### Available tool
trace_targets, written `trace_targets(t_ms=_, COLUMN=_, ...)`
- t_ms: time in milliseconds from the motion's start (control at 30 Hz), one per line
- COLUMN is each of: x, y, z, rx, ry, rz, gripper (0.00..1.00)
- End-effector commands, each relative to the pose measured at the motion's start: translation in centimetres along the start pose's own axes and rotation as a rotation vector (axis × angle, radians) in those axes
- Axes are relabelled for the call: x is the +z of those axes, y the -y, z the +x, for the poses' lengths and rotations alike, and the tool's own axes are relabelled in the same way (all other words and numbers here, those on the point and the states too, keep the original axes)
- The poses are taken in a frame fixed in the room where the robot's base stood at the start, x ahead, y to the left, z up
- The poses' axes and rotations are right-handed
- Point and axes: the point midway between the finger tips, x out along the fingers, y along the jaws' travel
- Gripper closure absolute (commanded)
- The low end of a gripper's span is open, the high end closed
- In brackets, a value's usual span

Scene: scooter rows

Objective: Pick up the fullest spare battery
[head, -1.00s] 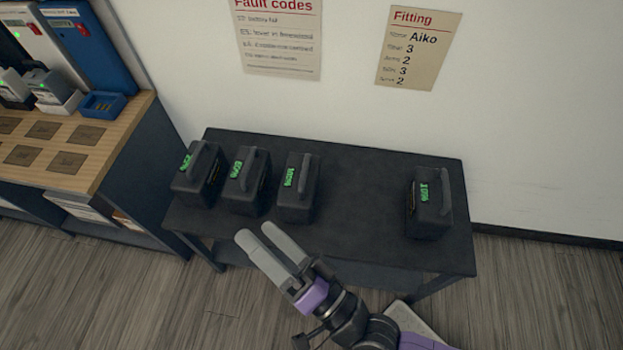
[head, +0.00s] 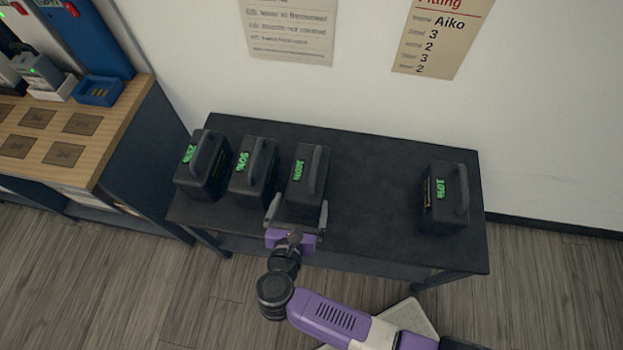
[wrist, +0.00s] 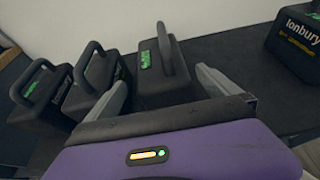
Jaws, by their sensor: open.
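Several black batteries with top handles stand upright on the dark table, each with a green charge readout. The battery reading 100% (head: 308,180) is third from the left, and it also shows in the wrist view (wrist: 165,80). Left of it stand the 50% battery (head: 253,170) and the 25% battery (head: 203,165). The 10% battery (head: 446,200) stands apart at the right. My gripper (head: 296,212) is open at the near side of the 100% battery. Its two fingers point at that battery, one toward each side; I cannot tell whether they touch it.
The dark table (head: 375,185) has free room between the 100% and 10% batteries. The 50% battery stands close to the left finger. A wooden bench (head: 100,125) with a blue tray (head: 97,90) is at the left. The wall is behind.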

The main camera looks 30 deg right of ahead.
Motion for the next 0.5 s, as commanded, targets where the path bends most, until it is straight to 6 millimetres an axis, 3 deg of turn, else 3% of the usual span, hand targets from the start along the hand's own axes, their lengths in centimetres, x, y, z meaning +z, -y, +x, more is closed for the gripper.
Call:
trace_targets(t_ms=200, x=-0.3, y=0.0, z=3.9, rx=0.000, ry=0.001, rz=-0.001, gripper=0.00)
trace_targets(t_ms=500, x=-0.2, y=0.0, z=6.2, rx=0.002, ry=0.001, rz=-0.002, gripper=0.00)
